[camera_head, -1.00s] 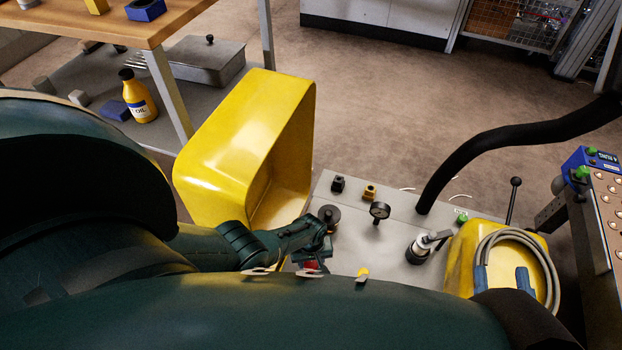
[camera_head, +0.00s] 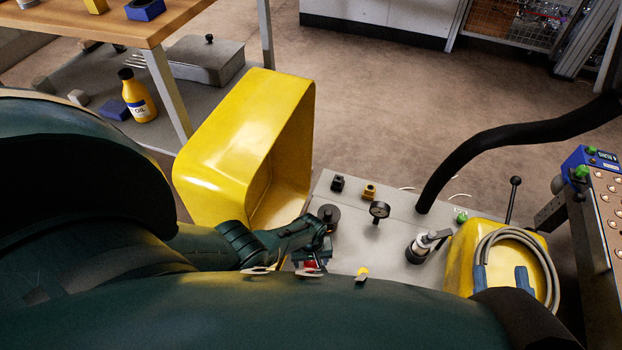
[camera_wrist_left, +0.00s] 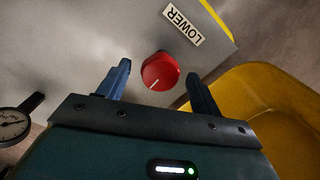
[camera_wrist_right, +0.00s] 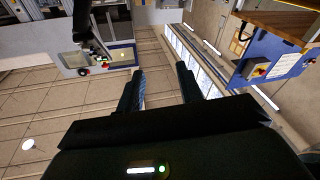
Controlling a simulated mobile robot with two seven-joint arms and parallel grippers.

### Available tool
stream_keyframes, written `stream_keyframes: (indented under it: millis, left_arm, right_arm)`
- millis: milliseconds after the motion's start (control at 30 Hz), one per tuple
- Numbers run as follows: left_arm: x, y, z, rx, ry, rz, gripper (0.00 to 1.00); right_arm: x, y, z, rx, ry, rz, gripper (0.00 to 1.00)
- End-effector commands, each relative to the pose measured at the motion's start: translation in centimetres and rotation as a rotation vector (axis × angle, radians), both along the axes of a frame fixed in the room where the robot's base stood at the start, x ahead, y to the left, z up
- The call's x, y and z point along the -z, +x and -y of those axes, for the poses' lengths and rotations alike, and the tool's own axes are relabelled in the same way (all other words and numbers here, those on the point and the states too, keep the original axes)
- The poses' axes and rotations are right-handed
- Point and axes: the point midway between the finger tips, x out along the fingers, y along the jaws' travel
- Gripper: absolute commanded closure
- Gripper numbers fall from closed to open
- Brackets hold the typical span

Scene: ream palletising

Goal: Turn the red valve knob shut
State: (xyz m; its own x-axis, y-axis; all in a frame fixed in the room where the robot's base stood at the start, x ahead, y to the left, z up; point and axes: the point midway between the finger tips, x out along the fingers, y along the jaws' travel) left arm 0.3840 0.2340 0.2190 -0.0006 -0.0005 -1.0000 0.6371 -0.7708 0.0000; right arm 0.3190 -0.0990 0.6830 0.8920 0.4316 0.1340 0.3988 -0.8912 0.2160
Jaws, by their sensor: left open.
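The red valve knob (camera_wrist_left: 160,71) is round, with a white line pointing to its lower left in the left wrist view. It sits on a grey panel near a "LOWER" label (camera_wrist_left: 184,25). My left gripper (camera_wrist_left: 158,78) is open, with one blue finger on each side of the knob and gaps visible between. In the head view, a bit of red knob (camera_head: 311,264) shows beside my left gripper (camera_head: 318,258); my arm hides most of it. My right gripper (camera_wrist_right: 160,70) is open and empty, away from the panel.
A pressure gauge (camera_head: 379,210), a dark round knob (camera_head: 329,214) and a small lever fitting (camera_head: 420,246) stand on the grey panel. A yellow frame (camera_head: 225,150) rises left of it. A black hose (camera_head: 500,140) arches over on the right. A coiled cable (camera_head: 520,240) hangs at right.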

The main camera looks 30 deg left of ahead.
Motion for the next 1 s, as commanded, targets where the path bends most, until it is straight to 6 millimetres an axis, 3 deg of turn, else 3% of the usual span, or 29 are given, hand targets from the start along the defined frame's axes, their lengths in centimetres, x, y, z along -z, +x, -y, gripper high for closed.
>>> stream_keyframes:
  millis: [267, 500, 733, 1000]
  left_arm:
    - [-0.9, 0.0, 0.0, -0.001, 0.001, 0.001, 0.35]
    - [-4.9, 0.0, 0.0, -0.001, 0.0, 0.001, 0.35]
    - [-9.1, 0.0, -0.1, -0.001, 0.001, 0.001, 0.35]
    - [-12.6, -0.1, 0.0, 0.0, 0.001, -0.001, 0.35]
  right_arm:
    - [-0.5, 0.2, 0.2, 0.013, 0.0, -0.024, 0.64]
    - [-0.9, 0.5, 1.5, 0.073, -0.025, -0.235, 0.64]
    - [-0.6, -0.6, 2.2, 0.092, -0.046, -0.494, 0.64]
    - [-3.4, -1.4, 3.3, 0.129, 0.039, -0.504, 0.64]
